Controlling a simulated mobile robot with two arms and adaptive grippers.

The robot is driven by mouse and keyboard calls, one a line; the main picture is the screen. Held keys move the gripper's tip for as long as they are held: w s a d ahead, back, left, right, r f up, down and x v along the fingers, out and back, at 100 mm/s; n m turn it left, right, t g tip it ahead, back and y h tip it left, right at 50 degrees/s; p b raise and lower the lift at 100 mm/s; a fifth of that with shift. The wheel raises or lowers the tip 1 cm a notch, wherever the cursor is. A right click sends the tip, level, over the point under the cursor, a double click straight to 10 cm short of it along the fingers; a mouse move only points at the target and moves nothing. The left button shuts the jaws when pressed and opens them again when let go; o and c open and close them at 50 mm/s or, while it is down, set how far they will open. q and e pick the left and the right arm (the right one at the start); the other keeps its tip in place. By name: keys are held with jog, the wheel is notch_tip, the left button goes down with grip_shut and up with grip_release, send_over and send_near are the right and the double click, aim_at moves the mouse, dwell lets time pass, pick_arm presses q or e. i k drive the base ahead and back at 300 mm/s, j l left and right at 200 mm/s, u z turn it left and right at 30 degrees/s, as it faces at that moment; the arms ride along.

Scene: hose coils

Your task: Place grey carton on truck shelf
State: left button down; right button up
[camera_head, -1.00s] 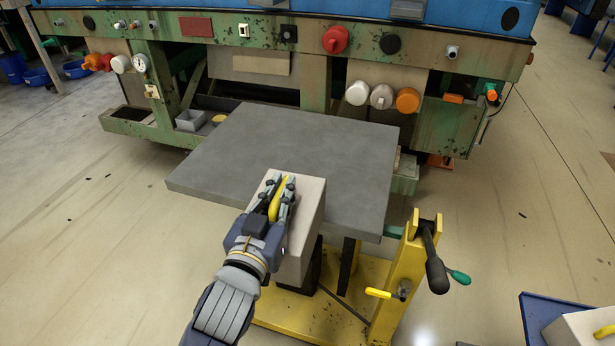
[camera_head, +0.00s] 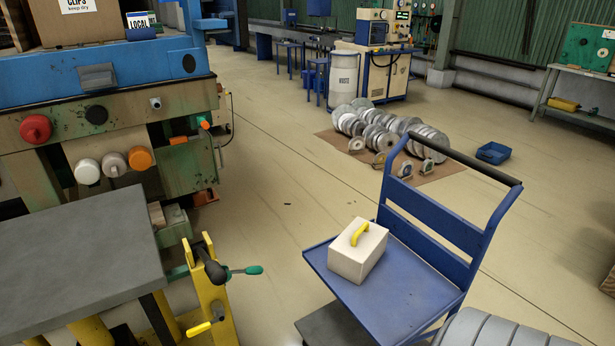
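A pale carton (camera_head: 358,254) with a yellow handle sits upright on the blue shelf (camera_head: 400,303) of a hand truck, near its left side. Its colour is off-white to light grey. The truck's push frame (camera_head: 452,166) rises behind and to the right. Neither of my grippers is in view, and nothing touches the carton. A grey ribbed link of my own arm shows at the bottom right edge, in front of the truck. The carton gripped in the earlier frame is out of view.
A grey lift table top (camera_head: 75,262) with a yellow frame (camera_head: 212,290) and green-knobbed lever stands at left. The green and blue machine (camera_head: 120,130) is behind it. Metal coils (camera_head: 385,130) lie on a brown mat beyond the truck. Floor between machine and coils is clear.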

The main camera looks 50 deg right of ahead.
aim_at(391, 296)
jog(key=k+l+z, duration=0.1)
jog(key=k+z, duration=0.2)
jog(key=k, duration=0.25)
jog(key=l+z, duration=0.1)
jog(key=z, duration=1.1)
jog(key=i+l+z, duration=0.1)
jog(key=i, duration=0.4)
jog(key=i+l+z, duration=0.1)
jog(key=i, duration=0.4)
jog(key=l, duration=0.05)
